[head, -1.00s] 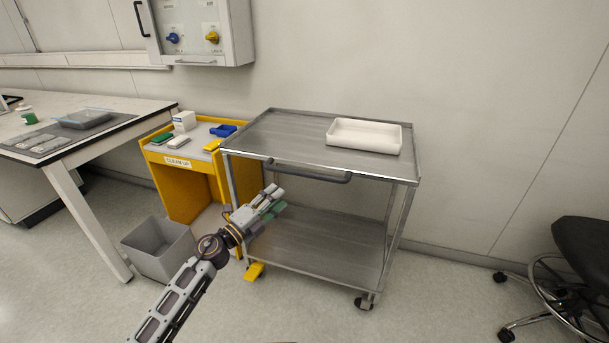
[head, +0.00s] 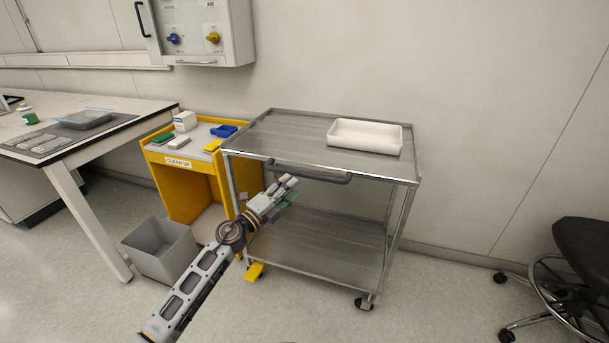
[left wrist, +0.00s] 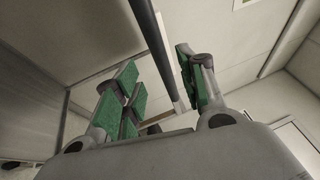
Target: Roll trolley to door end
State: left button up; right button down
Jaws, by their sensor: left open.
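The steel trolley (head: 265,130) stands against the wall, with a flat top shelf, a lower shelf (head: 325,245) and a grey bar handle (head: 315,176) along its front edge. My left gripper (head: 289,190) is open and appears just below and in front of the handle's left part. In the left wrist view, a dark bar (left wrist: 153,42), which looks like the handle, runs between the green-padded fingers of the gripper (left wrist: 162,85). I cannot tell whether they touch it. A white tray (head: 365,136) sits on the trolley's top. My right gripper is not in view.
A yellow clean-up cart (head: 185,195) stands close to the trolley's left. A grey bin (head: 160,250) is in front of it, and a lab bench (head: 140,104) is further left. A yellow pedal (head: 254,271) shows by the trolley's front-left wheel. A black stool (head: 582,245) stands at the right; floor between is clear.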

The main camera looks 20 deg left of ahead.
aim_at(302, 176)
pick_arm(q)
jog(key=shift+x, duration=3.95)
grip_shut()
